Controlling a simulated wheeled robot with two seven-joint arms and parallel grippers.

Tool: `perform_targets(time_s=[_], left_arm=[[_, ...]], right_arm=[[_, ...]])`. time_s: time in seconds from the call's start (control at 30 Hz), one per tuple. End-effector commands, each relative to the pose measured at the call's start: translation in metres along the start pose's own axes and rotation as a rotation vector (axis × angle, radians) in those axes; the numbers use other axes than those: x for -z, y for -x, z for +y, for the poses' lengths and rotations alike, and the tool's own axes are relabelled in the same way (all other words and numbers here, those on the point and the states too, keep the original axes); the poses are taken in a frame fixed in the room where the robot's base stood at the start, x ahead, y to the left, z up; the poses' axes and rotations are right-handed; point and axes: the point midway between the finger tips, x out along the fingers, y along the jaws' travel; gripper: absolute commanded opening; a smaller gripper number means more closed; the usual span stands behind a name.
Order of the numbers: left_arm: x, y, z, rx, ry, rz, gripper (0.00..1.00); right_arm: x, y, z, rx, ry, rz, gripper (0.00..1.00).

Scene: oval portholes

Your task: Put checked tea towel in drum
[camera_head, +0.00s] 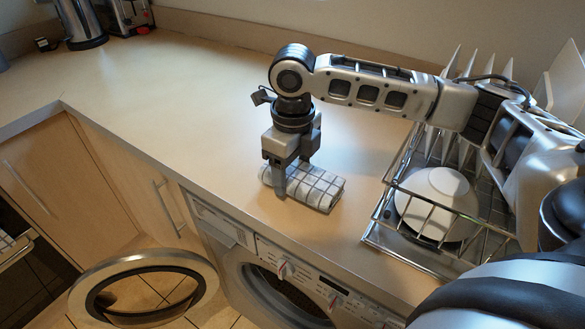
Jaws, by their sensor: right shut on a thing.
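The checked tea towel (316,188), white with dark lines and folded into a thick bundle, lies on the worktop near its front edge. My right gripper (288,187) points down over the towel's left part, with its fingers shut on it. The washing machine under the worktop has its round door (145,290) swung open to the left. The drum opening (283,297) shows below and in front of the towel; only its upper part is in view. My left gripper is not in view.
A wire dish rack (378,236) with a white bowl (437,203) and upright plates stands right of the towel, under my right arm. A kettle (80,25) stands at the back left. The worktop (170,110) left of the towel is clear.

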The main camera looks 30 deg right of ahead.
Motion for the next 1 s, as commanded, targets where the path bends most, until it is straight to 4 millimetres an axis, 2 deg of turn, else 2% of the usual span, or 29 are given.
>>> perform_targets(time_s=[0.4,0.43,0.5,0.83,1.0], left_arm=[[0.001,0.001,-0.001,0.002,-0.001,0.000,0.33],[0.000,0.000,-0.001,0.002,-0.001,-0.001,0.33],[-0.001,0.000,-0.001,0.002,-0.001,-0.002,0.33],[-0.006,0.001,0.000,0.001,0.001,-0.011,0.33],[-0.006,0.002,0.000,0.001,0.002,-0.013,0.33]], right_arm=[[0.000,-0.006,0.000,-0.001,-0.001,0.000,0.42],[0.000,-0.007,0.000,-0.001,-0.001,0.000,0.68],[0.000,-0.007,0.000,-0.001,-0.001,0.000,0.87],[-0.001,-0.005,0.000,0.000,0.000,-0.003,0.87],[-0.001,0.017,0.000,0.000,0.000,-0.006,0.87]])
